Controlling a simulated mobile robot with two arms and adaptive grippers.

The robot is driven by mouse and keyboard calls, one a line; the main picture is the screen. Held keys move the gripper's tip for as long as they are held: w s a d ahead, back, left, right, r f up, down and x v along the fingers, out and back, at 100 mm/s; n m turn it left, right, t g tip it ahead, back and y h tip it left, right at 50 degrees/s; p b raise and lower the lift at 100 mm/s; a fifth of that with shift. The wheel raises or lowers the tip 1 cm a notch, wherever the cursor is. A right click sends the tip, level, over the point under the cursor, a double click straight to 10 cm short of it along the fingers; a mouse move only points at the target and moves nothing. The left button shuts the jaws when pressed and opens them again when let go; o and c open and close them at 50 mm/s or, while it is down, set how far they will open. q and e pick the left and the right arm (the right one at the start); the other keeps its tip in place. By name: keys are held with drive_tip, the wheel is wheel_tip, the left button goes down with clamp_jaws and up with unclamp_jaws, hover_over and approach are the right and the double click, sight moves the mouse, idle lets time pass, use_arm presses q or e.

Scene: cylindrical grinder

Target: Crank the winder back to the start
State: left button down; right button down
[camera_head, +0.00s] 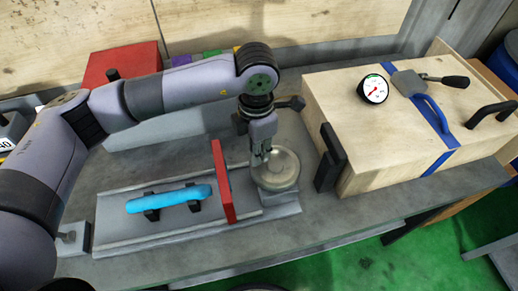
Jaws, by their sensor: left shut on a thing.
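The winder shows as a round, pale metal handwheel (277,171) at the right end of a grey slide base (160,238). My left gripper (261,158) reaches down onto the wheel from above. It is shut on a part of the wheel, likely its crank knob, which the fingers mostly hide. A red upright plate (222,181) stands on the slide just left of the wheel. A light-blue handle (169,199) lies along the slide further left. My right gripper is not in view.
A wooden box (350,110) with black handles, a blue strap and a dial gauge (375,89) stands at right. A red box (120,65) is at the back left. Bare grey bench lies in front of the slide.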

use_arm(q)
drive_tip(key=shift+s+n, duration=0.15)
drive_tip(key=shift+n, duration=0.25)
drive_tip(key=c, duration=1.4)
unclamp_jaws()
drive_tip(key=shift+r, duration=0.1)
wheel_tip(320, 180, up, 12)
drive_tip(key=shift+f, duration=0.1)
